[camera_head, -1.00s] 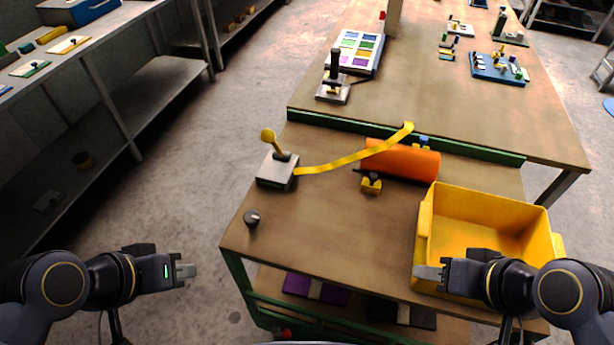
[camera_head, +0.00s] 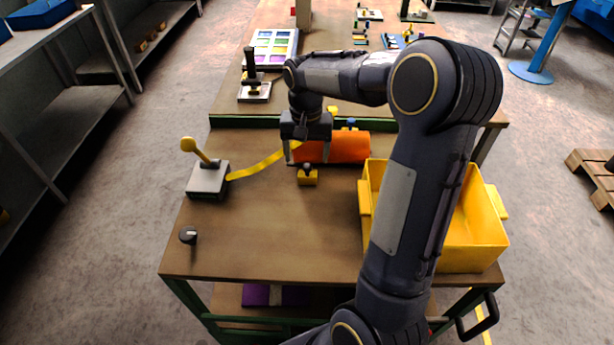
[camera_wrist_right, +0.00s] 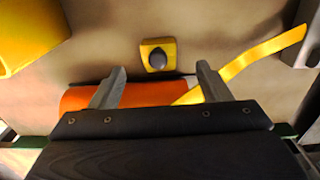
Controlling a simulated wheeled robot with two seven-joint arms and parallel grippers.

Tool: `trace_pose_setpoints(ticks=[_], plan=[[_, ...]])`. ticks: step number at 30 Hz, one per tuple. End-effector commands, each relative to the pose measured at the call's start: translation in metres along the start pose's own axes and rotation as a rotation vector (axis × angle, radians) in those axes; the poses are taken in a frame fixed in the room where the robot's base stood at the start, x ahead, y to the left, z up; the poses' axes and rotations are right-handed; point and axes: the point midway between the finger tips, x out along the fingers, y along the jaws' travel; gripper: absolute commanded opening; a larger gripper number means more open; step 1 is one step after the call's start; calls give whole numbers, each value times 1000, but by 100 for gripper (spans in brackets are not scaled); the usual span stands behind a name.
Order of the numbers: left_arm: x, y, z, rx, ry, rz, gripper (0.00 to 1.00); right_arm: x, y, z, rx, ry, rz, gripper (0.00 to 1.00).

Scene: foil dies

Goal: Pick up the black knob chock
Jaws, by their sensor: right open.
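The black knob chock is a small yellow block (camera_head: 307,180) topped by a black knob (camera_head: 307,168). It sits on the workbench in front of the orange roll. In the right wrist view the yellow block (camera_wrist_right: 146,46) and its knob (camera_wrist_right: 157,60) show just beyond and between the fingertips. My right gripper (camera_head: 308,156) is open and empty, pointing down over the orange roll beside the chock; its two fingers also show in the wrist view (camera_wrist_right: 160,70). My left gripper is out of view.
The orange roll (camera_head: 348,147) with a yellow strap (camera_head: 258,166) lies behind the chock. A yellow bin (camera_head: 455,250) stands to the right, partly behind my arm. A yellow-knobbed lever on a grey block (camera_head: 208,180) and a dark round knob (camera_head: 188,235) stand left. The front middle bench is clear.

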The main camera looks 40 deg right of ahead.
Motion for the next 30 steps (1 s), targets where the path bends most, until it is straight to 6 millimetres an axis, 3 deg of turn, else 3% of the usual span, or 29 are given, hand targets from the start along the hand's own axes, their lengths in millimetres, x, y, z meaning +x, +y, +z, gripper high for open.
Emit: trace_pose_setpoints(ticks=[12,22,30], plan=[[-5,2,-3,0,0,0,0,55,2,-7,-2,-3,0,71],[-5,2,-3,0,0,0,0,64,2,-8,-2,0,-3,71],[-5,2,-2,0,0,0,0,63,2,-8,-3,0,-3,37]])
